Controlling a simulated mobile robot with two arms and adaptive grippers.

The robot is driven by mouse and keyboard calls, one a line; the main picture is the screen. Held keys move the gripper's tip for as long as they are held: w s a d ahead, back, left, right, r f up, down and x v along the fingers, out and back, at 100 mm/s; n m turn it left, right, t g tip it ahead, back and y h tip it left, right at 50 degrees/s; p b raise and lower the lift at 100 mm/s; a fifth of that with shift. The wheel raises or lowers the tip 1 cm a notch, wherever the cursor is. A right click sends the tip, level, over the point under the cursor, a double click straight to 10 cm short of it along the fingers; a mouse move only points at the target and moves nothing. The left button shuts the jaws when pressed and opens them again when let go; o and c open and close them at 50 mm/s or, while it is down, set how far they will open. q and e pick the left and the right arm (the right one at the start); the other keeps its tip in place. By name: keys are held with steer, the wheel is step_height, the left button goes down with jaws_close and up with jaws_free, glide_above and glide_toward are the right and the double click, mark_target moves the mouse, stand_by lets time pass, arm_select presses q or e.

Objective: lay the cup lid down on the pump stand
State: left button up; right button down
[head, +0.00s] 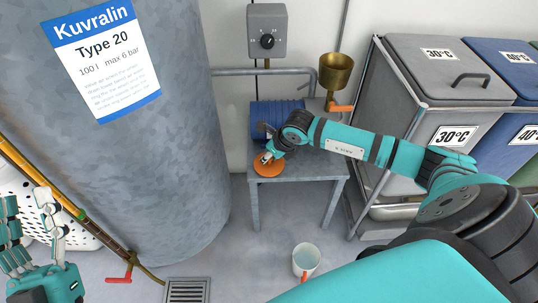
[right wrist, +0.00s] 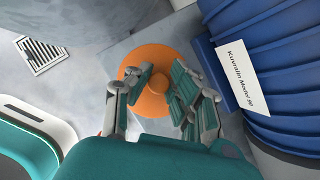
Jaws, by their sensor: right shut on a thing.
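The cup lid (head: 270,170) is an orange disc with a round knob. My right gripper (head: 266,157) is shut on the lid; in the right wrist view its fingers (right wrist: 160,90) are on both sides of the knob of the lid (right wrist: 150,109). The pump stand (head: 318,167) is a grey metal table. The lid is at its front left corner, overlapping the edge in the picture; I cannot tell whether it touches the top. My left gripper (head: 28,222) is open and empty at the lower left, far from the stand.
A blue ribbed pump (head: 270,115) stands on the back of the stand, close to my right gripper. A brass funnel (head: 336,72) is behind. A pale cup (head: 305,260) stands on the floor. A large grey tank (head: 150,170) is left; lidded bins (head: 445,85) are right.

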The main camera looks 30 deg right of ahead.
steer(key=c, duration=1.2)
jaws_free()
